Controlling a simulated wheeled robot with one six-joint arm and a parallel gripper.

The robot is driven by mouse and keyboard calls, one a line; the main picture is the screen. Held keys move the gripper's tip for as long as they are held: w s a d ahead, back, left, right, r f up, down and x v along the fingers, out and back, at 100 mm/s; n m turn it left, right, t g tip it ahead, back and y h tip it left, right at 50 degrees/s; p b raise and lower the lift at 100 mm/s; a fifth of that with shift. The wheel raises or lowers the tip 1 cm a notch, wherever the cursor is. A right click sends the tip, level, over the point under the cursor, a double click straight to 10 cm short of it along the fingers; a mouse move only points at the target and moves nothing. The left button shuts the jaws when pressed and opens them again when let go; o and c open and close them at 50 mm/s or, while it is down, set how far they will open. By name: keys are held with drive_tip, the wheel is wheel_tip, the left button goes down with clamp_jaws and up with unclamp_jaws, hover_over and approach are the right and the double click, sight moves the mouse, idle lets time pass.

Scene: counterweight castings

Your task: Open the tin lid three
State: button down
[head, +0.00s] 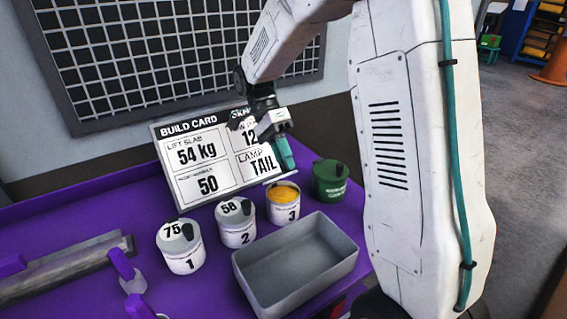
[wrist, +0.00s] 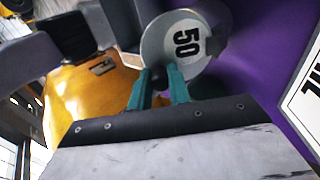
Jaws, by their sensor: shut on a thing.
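Tin three (head: 284,211) is a white pot labelled 3 in the head view. Its top is open and shows orange-yellow contents. My gripper (head: 285,166) is above and just behind the tin, pointing down. In the wrist view its teal fingers (wrist: 158,84) are closed at the edge of a round pale lid (wrist: 168,45) marked 50, with a small dark part between the tips. The lid is not clearly visible in the head view. I cannot tell whether it is still joined to the tin.
Tin one (head: 181,254) and tin two (head: 237,229) stand left with lids on, marked 75 and 58. A green tin (head: 330,187) is behind right. An empty grey tray (head: 297,285) is in front. The build card (head: 190,185) stands behind on the purple table (head: 75,220).

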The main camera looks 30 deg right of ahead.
drive_tip(key=shift+w+r+g, duration=0.2)
drive_tip(key=shift+w+g, duration=1.1)
drive_tip(key=shift+g, duration=0.5)
